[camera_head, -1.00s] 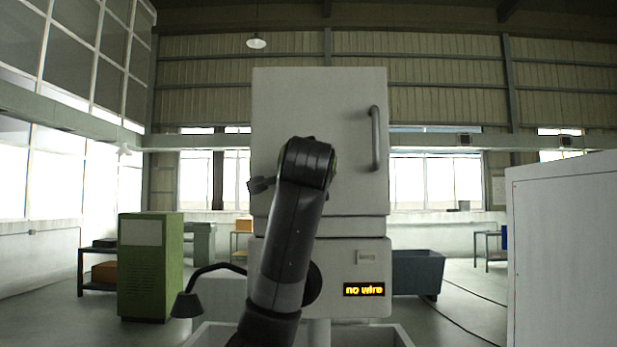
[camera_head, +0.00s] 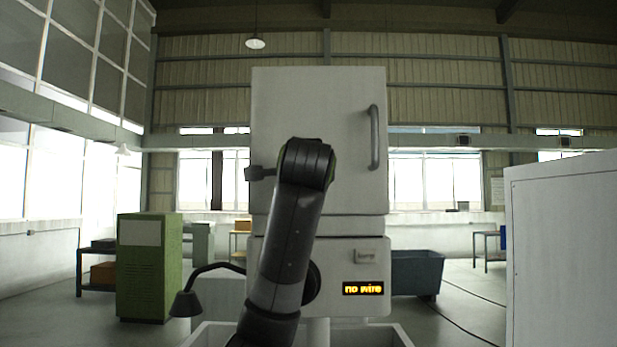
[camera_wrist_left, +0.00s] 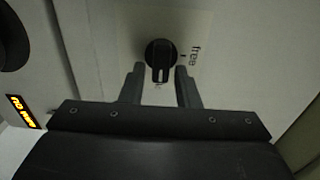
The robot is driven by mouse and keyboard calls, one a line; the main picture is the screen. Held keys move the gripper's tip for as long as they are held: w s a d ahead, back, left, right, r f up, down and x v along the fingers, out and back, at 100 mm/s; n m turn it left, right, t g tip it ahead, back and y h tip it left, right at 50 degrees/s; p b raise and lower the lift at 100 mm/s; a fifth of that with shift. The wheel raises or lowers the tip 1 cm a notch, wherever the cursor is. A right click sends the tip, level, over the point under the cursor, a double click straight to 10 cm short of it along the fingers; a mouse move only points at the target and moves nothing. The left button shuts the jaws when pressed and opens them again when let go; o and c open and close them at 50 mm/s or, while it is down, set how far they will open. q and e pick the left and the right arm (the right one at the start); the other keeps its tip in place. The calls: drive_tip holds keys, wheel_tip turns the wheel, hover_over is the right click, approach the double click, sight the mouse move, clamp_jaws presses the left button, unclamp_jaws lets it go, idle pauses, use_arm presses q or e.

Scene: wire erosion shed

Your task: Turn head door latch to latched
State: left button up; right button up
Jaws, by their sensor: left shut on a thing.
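The head door latch is a round black knob (camera_wrist_left: 161,54) with a raised grip bar, on the pale machine face in the left wrist view. The word "free" is printed beside it, turned sideways in the picture. My left gripper (camera_wrist_left: 160,72) is shut on the latch, one finger on each side of the grip bar. In the head view my left arm stands in front of the head door (camera_head: 320,110), and the latch and fingertips are hidden behind it. My right gripper is not in view.
The door has a vertical grey handle (camera_head: 374,138) at its right. Below, a display (camera_head: 362,288) reads "no wire". A bent black lamp arm (camera_head: 190,290) stands at lower left, a green cabinet (camera_head: 150,265) farther left. A white cabinet (camera_head: 565,260) is at right.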

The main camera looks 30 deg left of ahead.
use_arm(q)
drive_tip(key=o, duration=0.7)
drive_tip(key=b+v, duration=1.2)
drive_tip(key=v, duration=0.5)
drive_tip(key=shift+s+b, duration=0.2)
drive_tip(key=shift+b, duration=0.1)
drive_tip(key=shift+f, duration=0.1)
